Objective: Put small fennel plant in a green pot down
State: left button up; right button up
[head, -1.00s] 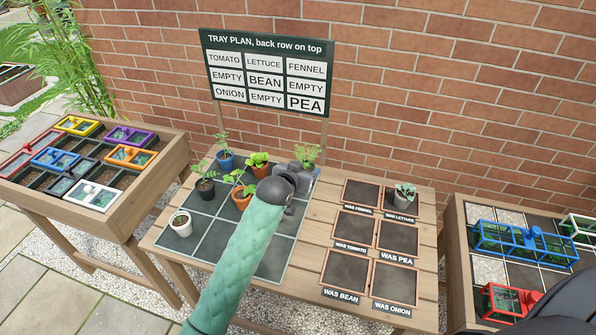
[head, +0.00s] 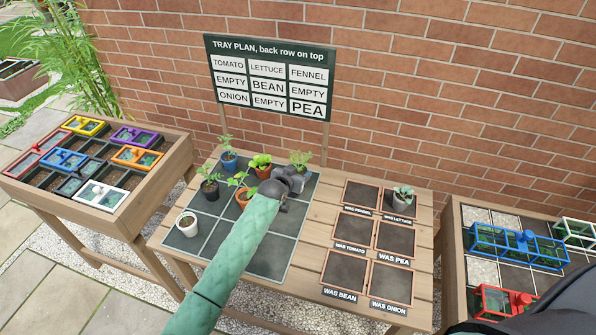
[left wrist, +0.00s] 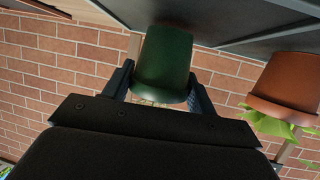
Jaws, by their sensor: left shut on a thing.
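The small fennel plant (head: 300,158) shows feathery green leaves at the tray's back right, beyond my left gripper (head: 290,181). In the head view the gripper hides its pot. In the left wrist view the green pot (left wrist: 165,62) sits between the two fingers of my left gripper (left wrist: 160,92), which is shut on it. The pot's base is at or very near the tray surface; I cannot tell whether it touches. The dark tray (head: 213,222) has light grid lines, and its plan sign (head: 268,77) puts FENNEL at back right. My right gripper is not in view.
Lettuce (head: 260,163) and bean (head: 240,184) stand in orange pots near the gripper. A blue pot (head: 229,162), black pot (head: 210,187) and white pot (head: 187,224) stand to the left. A grey-green plant (head: 402,196) stands on the right-hand squares. The tray's front right is clear.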

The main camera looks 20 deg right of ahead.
pick_arm(q)
jog(key=shift+f, duration=0.3)
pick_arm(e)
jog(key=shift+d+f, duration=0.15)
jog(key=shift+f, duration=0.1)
pick_arm(q)
jog(key=shift+f, duration=0.15)
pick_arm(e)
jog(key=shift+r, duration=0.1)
pick_arm(q)
jog(key=o, duration=1)
jog(key=shift+o, duration=0.2)
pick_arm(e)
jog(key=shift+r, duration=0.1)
pick_arm(q)
jog(key=shift+r, duration=0.25)
jog(key=shift+s+a, duration=0.25)
jog(key=b+v, duration=0.3)
jog(key=v, duration=0.7)
jog(key=shift+s+a, duration=0.1)
jog(key=shift+s, duration=0.05)
jog(key=shift+s+a+r, duration=0.25)
jog(key=shift+s, duration=0.05)
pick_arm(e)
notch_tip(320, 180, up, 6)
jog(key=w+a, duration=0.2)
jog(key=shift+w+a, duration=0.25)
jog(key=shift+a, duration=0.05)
